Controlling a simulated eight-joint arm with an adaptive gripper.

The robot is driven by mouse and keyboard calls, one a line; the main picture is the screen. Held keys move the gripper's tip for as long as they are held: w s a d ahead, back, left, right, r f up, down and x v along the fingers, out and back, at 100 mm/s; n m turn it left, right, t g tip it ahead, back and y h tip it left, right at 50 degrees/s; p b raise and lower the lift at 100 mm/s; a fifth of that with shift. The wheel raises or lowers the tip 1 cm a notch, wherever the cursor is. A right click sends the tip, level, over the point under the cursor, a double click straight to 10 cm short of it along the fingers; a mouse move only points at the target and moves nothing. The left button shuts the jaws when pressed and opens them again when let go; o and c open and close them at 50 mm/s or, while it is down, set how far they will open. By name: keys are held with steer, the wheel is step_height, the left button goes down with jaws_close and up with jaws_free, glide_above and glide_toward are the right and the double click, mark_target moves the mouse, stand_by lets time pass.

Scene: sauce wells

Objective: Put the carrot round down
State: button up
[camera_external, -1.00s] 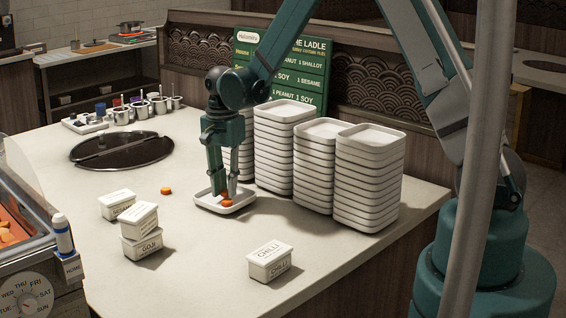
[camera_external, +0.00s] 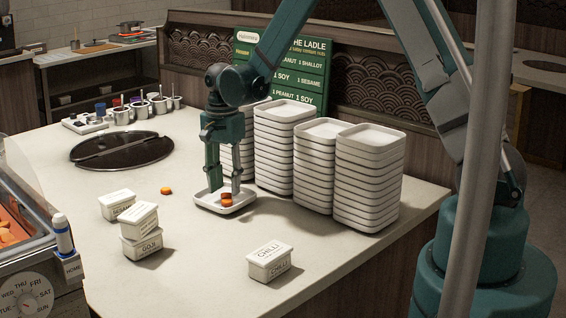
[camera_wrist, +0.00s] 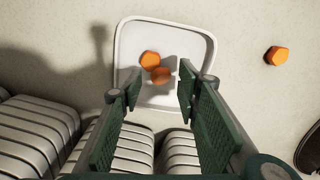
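A small white tray (camera_external: 243,204) lies on the counter and also shows in the wrist view (camera_wrist: 208,50). Two orange carrot rounds lie in it close together, one brighter (camera_wrist: 149,59) and one shaded (camera_wrist: 161,75); I cannot tell whether one rests on the other. They also show as an orange patch in the outside view (camera_external: 226,200). My gripper (camera_external: 225,190) points down over the tray, its fingers apart and holding nothing. In the wrist view the open fingers (camera_wrist: 160,88) stand on either side, just short of the rounds. Another carrot round (camera_external: 166,190) lies on the bare counter.
Tall stacks of white trays (camera_external: 370,180) stand right behind my gripper. Labelled tubs stand in front, among them a chilli tub (camera_external: 268,262) and a goji tub (camera_external: 141,246). A dark round lid (camera_external: 120,150) is set in the counter.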

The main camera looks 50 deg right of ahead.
step_height(320, 180, up, 12)
steer(key=shift+p, duration=0.3)
stand_by(0.6)
steer(key=s+r+n+t, duration=0.3)
steer(key=s+r+n, duration=0.4)
steer(key=s+r, duration=0.9)
steer(key=s+r+n+t, duration=0.1)
steer(key=s+n, duration=0.3)
steer(key=s, duration=0.5)
steer(key=s+a+r+n+t, duration=0.1)
steer(key=s+r+n+t, duration=0.1)
steer(key=s, duration=0.8)
steer(key=shift+a+n+t, duration=0.2)
steer(key=shift+n+t, duration=0.4)
steer(key=shift+n, duration=0.4)
